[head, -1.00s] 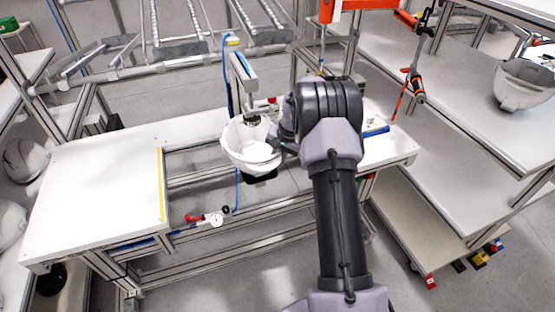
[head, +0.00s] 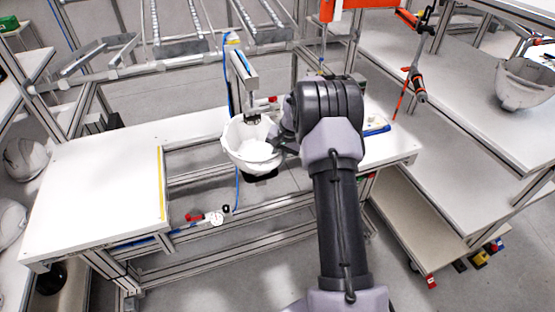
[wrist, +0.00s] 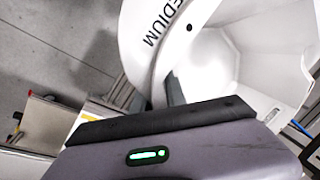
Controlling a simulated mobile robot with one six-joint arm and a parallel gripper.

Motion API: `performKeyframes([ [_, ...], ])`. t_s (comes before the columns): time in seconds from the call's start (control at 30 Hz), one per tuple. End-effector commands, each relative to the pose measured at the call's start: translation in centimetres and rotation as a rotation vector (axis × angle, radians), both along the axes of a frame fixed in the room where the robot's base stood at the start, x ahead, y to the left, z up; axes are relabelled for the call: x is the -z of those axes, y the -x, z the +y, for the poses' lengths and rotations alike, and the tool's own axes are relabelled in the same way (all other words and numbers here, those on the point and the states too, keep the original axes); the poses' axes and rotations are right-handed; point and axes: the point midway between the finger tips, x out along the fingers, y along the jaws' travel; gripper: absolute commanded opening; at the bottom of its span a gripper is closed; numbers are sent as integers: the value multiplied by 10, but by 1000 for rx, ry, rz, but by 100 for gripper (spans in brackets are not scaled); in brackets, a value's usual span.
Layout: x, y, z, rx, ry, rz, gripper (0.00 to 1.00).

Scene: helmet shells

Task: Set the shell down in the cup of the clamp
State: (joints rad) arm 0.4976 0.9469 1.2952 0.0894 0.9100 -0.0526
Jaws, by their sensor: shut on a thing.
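A white helmet shell (head: 250,150) is held open side up at the clamp, in the gap of the white bench. My gripper (head: 282,143) is shut on the shell's right rim; my arm partly hides the fingers in the head view. In the wrist view the shell (wrist: 205,60) fills the upper middle, with "MEDIUM" printed on its rim, and a dark finger (wrist: 174,90) shows against it. The clamp (head: 240,65) has a grey upright and arm behind and above the shell. A black part, probably the cup (head: 262,177), shows just under the shell; I cannot tell if they touch.
The white bench top (head: 100,185) at left is clear. A red-handled valve with a gauge (head: 213,217) sits on the frame below the clamp. Another shell (head: 524,82) stands on the right shelf. An orange-cabled screwdriver (head: 416,85) hangs at right.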

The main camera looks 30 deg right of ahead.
Motion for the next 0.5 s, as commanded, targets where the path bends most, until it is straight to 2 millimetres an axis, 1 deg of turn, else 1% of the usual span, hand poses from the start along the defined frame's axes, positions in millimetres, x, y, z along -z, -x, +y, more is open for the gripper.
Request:
performKeyframes([
  [0.17, 1, 0, 0, 0, 0, -1, 0],
  [0.2, 1, 0, 0, 0, 0, -1, 21],
  [0.27, 1, 0, 0, 0, 0, -1, 33],
  [0.3, 1, 0, 0, 0, 1, -1, 41],
  [0.33, 1, 0, 0, 0, 1, -1, 43],
  [0.5, 1, 0, 0, 0, 0, 0, 43],
])
